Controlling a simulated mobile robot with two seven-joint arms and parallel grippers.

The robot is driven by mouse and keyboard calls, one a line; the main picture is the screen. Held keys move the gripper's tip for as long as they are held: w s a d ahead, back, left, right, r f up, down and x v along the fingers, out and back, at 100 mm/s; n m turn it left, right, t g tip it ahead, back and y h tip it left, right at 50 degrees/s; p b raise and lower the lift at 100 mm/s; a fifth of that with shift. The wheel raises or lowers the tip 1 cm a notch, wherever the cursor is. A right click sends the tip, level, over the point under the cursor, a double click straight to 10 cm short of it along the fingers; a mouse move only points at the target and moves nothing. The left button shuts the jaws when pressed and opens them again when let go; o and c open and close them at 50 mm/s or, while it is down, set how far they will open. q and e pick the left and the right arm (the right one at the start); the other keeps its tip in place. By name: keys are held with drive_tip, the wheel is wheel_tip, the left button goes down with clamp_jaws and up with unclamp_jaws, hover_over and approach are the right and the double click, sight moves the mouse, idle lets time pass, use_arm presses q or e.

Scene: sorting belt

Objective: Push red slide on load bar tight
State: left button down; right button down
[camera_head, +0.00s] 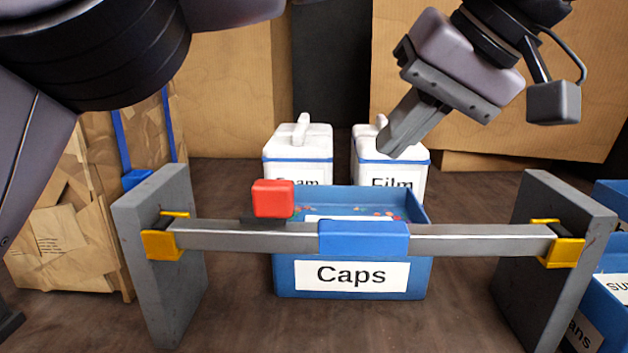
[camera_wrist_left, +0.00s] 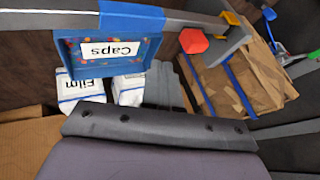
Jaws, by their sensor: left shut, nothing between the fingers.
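The load bar (camera_head: 460,238) is a grey bar held in yellow brackets between two grey posts. The red slide (camera_head: 272,198) sits on the bar left of centre, its red block standing above the bar on a dark base. A blue block (camera_head: 363,238) wraps the middle of the bar, with a short gap between it and the red slide. The red slide also shows in the left wrist view (camera_wrist_left: 193,41). My left gripper (camera_head: 396,143) is shut and empty, behind and above the bar, right of the red slide and apart from it. My right gripper is not in view.
A blue Caps bin (camera_head: 282,287) stands behind and below the bar. White Foam (camera_head: 298,143) and Film (camera_head: 412,157) containers stand behind it. Brown cardboard (camera_head: 68,240) is at left and more blue bins (camera_head: 610,290) at right. My arm fills the upper left.

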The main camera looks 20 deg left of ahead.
sight(266, 203)
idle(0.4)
use_arm(q)
drive_tip(key=x, duration=1)
drive_tip(key=a, duration=0.2)
drive_tip(key=shift+s+a+r, duration=0.15)
drive_tip(key=shift+s+a, duration=0.4)
drive_tip(key=shift+a, duration=0.45)
